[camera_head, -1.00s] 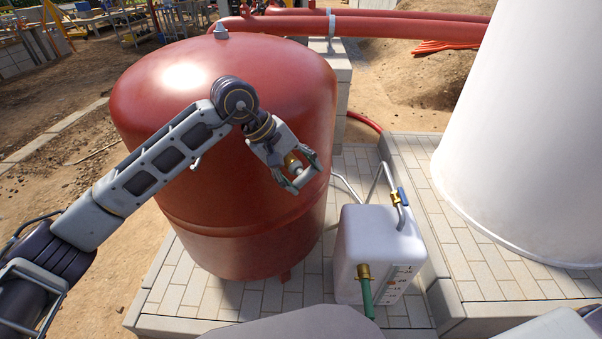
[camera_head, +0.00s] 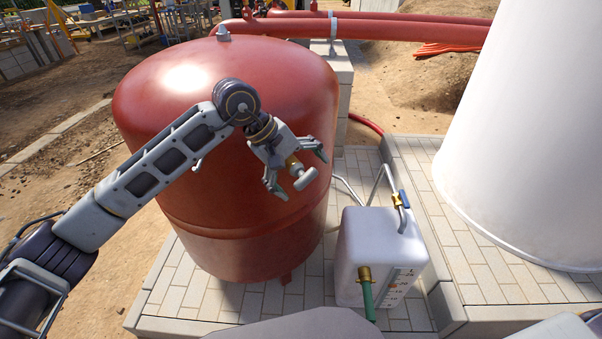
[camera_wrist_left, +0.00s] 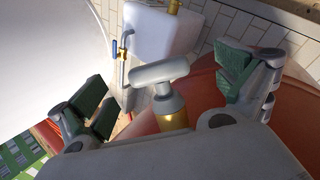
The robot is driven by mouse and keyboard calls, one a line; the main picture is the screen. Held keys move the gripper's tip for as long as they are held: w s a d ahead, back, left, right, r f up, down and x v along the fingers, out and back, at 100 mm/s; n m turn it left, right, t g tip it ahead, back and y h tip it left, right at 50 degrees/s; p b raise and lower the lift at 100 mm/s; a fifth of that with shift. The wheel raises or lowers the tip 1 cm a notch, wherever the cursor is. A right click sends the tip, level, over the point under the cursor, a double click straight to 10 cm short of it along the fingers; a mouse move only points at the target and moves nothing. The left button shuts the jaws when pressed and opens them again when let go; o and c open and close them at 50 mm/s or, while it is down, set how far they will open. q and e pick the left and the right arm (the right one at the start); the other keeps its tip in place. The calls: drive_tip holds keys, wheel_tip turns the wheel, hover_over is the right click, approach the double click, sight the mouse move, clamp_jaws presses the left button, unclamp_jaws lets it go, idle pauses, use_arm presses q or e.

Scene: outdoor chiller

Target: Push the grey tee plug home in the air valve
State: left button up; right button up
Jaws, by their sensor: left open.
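The grey tee plug (camera_head: 305,181) shows between the spread fingers of my left gripper (camera_head: 298,170), in front of the red tank. Its crossbar is clear of both fingers. The brass air valve (camera_head: 293,161) is right behind the plug. In the left wrist view the tee plug (camera_wrist_left: 160,72) stands on the brass valve (camera_wrist_left: 172,112), between the two green-padded fingers of the left gripper (camera_wrist_left: 164,80), with a gap on each side. How deep the plug sits in the valve I cannot tell. My right gripper is not in view.
The large red tank (camera_head: 215,200) fills the middle. A white container (camera_head: 375,255) with a brass fitting and green hose stands on the paving to its right. A big white cylinder (camera_head: 530,130) stands at the right. Red pipes (camera_head: 400,28) run behind.

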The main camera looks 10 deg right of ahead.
use_arm(q)
drive_tip(key=p+v, duration=0.1)
drive_tip(key=v, duration=0.6)
idle(0.7)
drive_tip(key=v, duration=1.2)
idle(0.3)
idle(0.4)
wheel_tip(320, 180, up, 9)
drive_tip(key=p, duration=0.9)
drive_tip(key=shift+r+p, duration=0.5)
drive_tip(key=shift+p, duration=0.05)
